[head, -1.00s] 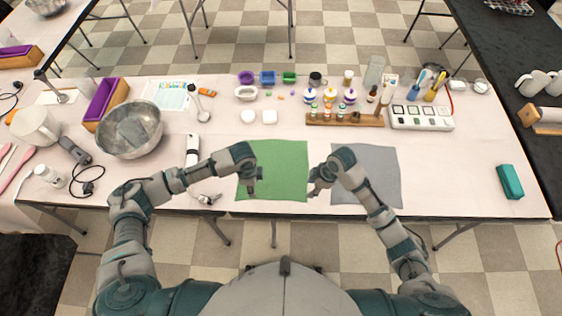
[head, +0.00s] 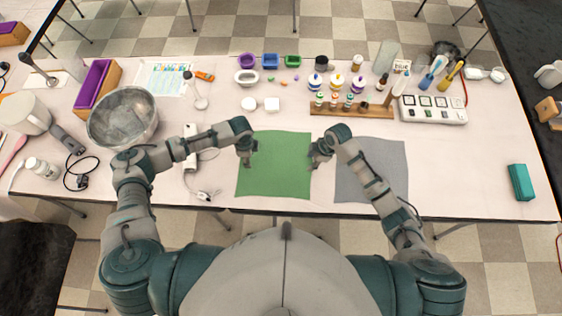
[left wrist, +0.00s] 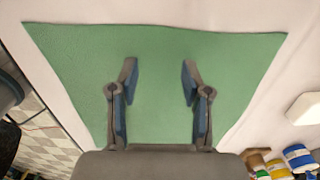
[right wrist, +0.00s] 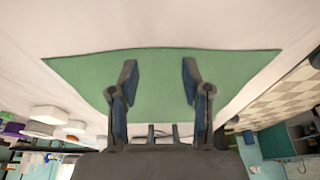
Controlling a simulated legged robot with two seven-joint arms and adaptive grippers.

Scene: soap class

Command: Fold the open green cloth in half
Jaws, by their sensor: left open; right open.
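The green cloth (head: 274,168) lies flat and spread out on the table in front of me in the head view. My left gripper (head: 248,160) is at the cloth's left edge, open and empty. My right gripper (head: 318,160) is at the cloth's right edge, open and empty. The left wrist view shows the cloth (left wrist: 155,60) beyond the open fingers (left wrist: 157,75). The right wrist view shows the cloth (right wrist: 155,75) beyond the open fingers (right wrist: 159,75). Neither gripper holds any cloth.
A grey cloth (head: 385,157) lies to the right, partly under my right arm. A metal bowl (head: 122,116) and a white device with a cable (head: 190,150) are at left. A wooden rack (head: 350,110) with bottles, white pieces (head: 260,104) and a power strip (head: 432,108) stand behind. A teal box (head: 521,182) is far right.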

